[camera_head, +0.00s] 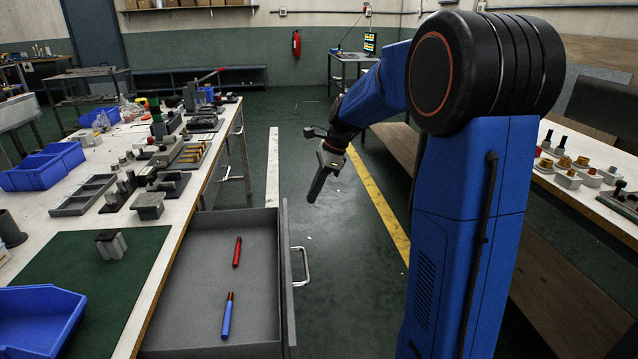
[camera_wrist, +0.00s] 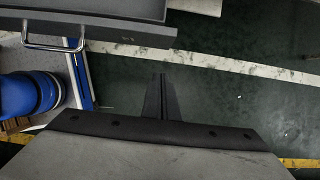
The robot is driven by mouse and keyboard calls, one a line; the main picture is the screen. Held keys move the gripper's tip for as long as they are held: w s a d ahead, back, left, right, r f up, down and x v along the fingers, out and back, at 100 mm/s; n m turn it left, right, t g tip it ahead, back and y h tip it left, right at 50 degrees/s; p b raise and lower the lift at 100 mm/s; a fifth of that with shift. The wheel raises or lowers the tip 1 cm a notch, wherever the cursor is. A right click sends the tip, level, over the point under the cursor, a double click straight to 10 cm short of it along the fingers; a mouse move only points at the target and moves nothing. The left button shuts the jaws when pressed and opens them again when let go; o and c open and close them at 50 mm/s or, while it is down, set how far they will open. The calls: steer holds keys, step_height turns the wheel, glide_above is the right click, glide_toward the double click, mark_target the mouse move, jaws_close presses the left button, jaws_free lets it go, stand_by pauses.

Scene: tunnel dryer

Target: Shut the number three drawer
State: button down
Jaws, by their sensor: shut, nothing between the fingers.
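A grey drawer (camera_head: 262,217) stands pulled out from the left workbench in the head view. A red marker (camera_head: 237,252) and a blue marker (camera_head: 227,315) lie inside it. Its front panel carries a metal handle (camera_head: 301,266). In the wrist view, the drawer front (camera_wrist: 110,28) crosses the top left, with the handle (camera_wrist: 55,47) below it. I cannot read a number on it. My gripper (camera_head: 313,198) is shut and empty, pointing down beyond the drawer's far front corner, apart from it. In the wrist view, its closed fingers (camera_wrist: 161,80) point toward the drawer front without touching it.
The workbench (camera_head: 140,285) holds a green mat (camera_head: 140,258), blue bins (camera_head: 45,170) and several metal parts. Other handles (camera_head: 238,131) show farther along its side. Open floor (camera_head: 345,235) lies right of the drawer. A second bench (camera_head: 590,195) stands at right.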

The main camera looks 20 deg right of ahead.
steer(key=w+a+f, duration=0.1)
steer(key=a+f, duration=0.2)
steer(key=a, duration=0.2)
steer(key=shift+w, duration=0.35)
steer(key=shift+a+f, duration=0.1)
steer(key=shift+a, duration=0.05)
steer(key=w+a, duration=0.4)
steer(key=a, duration=0.8)
steer(key=w+a, duration=0.4)
steer(key=a, duration=0.9)
steer(key=shift+a, duration=0.2)
steer(key=shift+w+a, duration=0.1)
steer(key=shift+w, duration=0.05)
